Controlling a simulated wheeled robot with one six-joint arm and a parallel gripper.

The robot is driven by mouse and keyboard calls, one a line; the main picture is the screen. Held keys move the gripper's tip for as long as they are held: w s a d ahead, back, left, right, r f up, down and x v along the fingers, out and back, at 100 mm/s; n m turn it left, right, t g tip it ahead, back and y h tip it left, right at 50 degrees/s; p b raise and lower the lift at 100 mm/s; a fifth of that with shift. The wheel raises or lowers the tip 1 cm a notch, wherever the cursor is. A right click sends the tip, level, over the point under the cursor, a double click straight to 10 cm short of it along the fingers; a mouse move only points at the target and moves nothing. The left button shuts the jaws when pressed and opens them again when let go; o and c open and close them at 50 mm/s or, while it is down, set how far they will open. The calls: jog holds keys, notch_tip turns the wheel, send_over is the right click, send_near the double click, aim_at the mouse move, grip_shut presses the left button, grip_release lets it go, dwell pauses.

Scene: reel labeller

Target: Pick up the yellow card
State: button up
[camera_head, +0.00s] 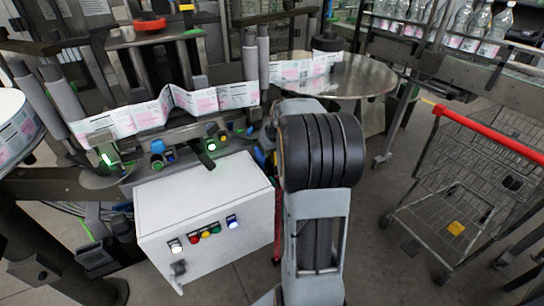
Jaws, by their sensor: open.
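A small flat yellow piece, which looks like the yellow card (455,228), shows low in the wire shopping cart at the right. I cannot tell whether it lies on the cart's bottom or is fixed to its mesh. My arm rises through the middle of the view, left of the cart and well apart from the yellow piece. My gripper does not show.
The cart (490,145) has a red handle and mesh walls. A white control box (205,205) with coloured buttons stands left of my arm. The labeller carries a printed label web (205,102). A round metal table (365,82) is behind. Grey floor is clear between arm and cart.

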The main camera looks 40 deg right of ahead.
jog(key=shift+c, duration=0.4)
grip_shut()
jog(key=shift+r, duration=0.15)
